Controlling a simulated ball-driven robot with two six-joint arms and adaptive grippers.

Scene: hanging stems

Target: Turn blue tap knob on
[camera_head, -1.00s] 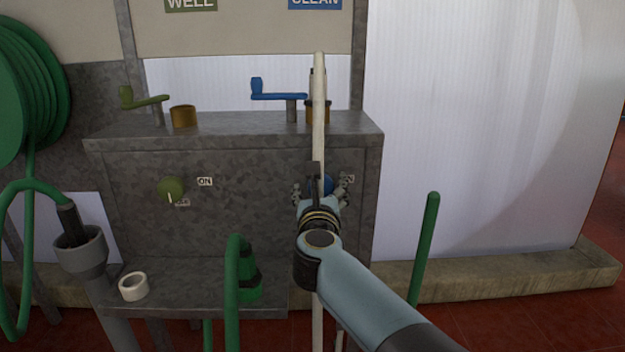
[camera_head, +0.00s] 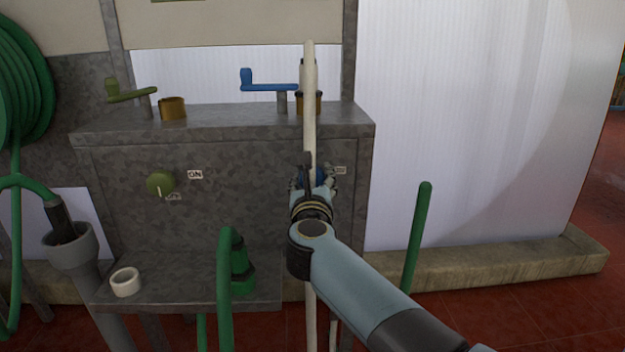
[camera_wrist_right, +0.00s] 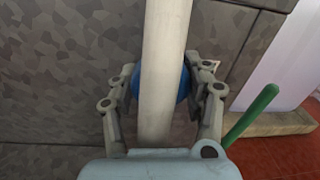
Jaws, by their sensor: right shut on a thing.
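The blue tap knob (camera_head: 319,177) is on the front of the grey metal cabinet, beside a small label. My right gripper (camera_head: 312,179) is at it, shut on the knob from both sides. In the right wrist view, the fingers (camera_wrist_right: 163,88) touch the left and right edges of the blue knob (camera_wrist_right: 184,82). A pale upright stem (camera_wrist_right: 163,60) crosses in front of the knob and hides its middle, so its pointer cannot be seen. My left gripper is out of view.
The pale stem (camera_head: 309,110) stands right at my right gripper. A green knob (camera_head: 160,183) with an ON label is further left. A blue crank (camera_head: 268,86) is on top.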

